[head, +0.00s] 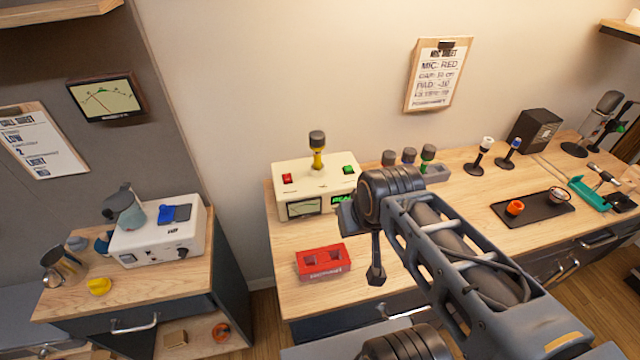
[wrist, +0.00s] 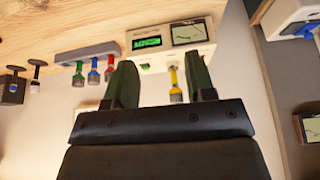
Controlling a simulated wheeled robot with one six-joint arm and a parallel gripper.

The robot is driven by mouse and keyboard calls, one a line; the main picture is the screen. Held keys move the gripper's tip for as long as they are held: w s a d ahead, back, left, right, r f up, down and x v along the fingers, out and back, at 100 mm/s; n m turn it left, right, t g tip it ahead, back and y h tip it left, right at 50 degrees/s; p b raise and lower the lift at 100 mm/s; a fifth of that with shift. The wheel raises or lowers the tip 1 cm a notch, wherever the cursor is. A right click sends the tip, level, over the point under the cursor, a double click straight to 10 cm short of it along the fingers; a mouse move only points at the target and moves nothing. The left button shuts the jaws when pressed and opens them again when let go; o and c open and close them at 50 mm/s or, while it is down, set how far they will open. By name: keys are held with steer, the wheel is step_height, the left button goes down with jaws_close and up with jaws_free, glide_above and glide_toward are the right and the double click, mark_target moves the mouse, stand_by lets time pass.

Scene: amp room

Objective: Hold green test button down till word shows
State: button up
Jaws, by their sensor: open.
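The cream tester box (head: 275,180) stands on the wooden bench, with a yellow-bodied microphone (head: 318,160) upright on top. The green button (head: 349,170) is on its top right, and a red button (head: 287,178) is on its top left. The front has a meter (head: 303,208) and a lit green display (head: 340,199); my arm partly covers its lettering, which starts like "REA". In the upside-down wrist view the display (wrist: 147,42) is lit but its word is too small to read. My gripper (wrist: 157,65) is open and empty, with the yellow microphone beyond the gap.
A dark tray (head: 530,217) and a black speaker box (head: 534,130) are farther right. A white box (head: 150,245) sits on the left cabinet.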

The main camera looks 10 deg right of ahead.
jaws_close()
stand_by(1.3)
